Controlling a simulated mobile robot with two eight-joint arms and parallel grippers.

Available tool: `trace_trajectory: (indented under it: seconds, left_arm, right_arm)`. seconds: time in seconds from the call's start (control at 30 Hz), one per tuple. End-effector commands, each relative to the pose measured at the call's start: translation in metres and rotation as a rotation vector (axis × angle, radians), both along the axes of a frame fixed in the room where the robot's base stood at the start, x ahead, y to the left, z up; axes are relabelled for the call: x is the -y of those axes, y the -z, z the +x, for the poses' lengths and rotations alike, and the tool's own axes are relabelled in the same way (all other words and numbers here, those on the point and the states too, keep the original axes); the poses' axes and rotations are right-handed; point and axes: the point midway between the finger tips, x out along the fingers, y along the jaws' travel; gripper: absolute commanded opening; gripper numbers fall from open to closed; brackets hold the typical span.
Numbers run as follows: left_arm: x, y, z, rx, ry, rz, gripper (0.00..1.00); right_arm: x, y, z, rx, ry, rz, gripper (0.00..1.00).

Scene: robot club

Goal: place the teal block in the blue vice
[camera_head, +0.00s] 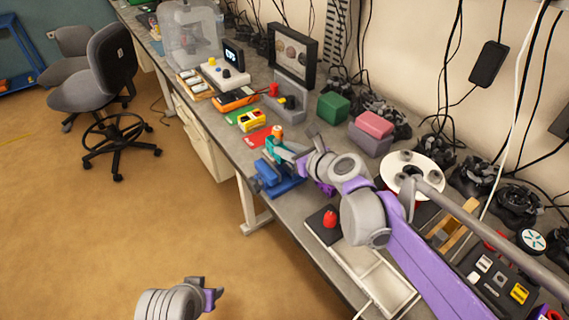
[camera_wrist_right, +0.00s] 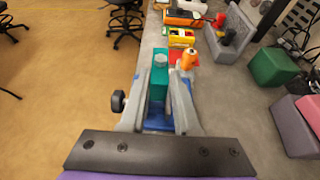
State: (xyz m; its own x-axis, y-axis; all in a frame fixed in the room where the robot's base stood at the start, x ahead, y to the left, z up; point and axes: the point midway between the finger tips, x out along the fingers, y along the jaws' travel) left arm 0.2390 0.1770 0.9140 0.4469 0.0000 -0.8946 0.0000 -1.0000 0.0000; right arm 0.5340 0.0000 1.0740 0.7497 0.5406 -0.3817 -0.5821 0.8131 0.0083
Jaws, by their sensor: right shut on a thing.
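The teal block (camera_head: 270,149) is upright in the head view, just above the blue vice (camera_head: 280,186) near the bench's front edge. My right gripper (camera_head: 279,151) is shut on the block. In the right wrist view the teal block (camera_wrist_right: 157,84) stands between the two grey fingers (camera_wrist_right: 159,105), with part of the blue vice (camera_wrist_right: 158,123) below. Whether the block touches the vice's jaws is hidden by my fingers. My left gripper (camera_head: 209,295) is low over the floor, away from the bench; its finger gap is unclear.
An orange-topped object (camera_wrist_right: 188,60) stands close beside the block. A green block (camera_head: 333,107) and a pink block (camera_head: 374,124) are farther right. A red button (camera_head: 330,218) is in front.

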Motion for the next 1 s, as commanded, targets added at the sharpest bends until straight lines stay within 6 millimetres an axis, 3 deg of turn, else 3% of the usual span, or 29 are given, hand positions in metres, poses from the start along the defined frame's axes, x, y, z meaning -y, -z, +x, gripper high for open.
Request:
trace_trajectory:
  seconds: [0.43, 0.87, 0.9, 1.0]
  left_arm:
    - [0.000, 0.005, -0.001, -0.003, 0.000, 0.000, 0.50]
    - [0.000, 0.009, -0.002, -0.004, 0.000, 0.000, 0.50]
    - [0.000, 0.008, -0.002, -0.004, 0.000, 0.000, 0.50]
    - [0.000, 0.008, -0.002, -0.004, 0.000, 0.000, 0.50]
  right_arm:
    - [0.000, 0.056, 0.001, 0.000, 0.001, 0.000, 0.00]
    - [0.000, 0.064, 0.000, -0.001, 0.000, 0.001, 0.00]
    - [0.000, 0.063, 0.000, 0.000, 0.000, 0.000, 0.36]
    - [0.000, 0.063, 0.000, 0.000, 0.000, 0.000, 0.54]
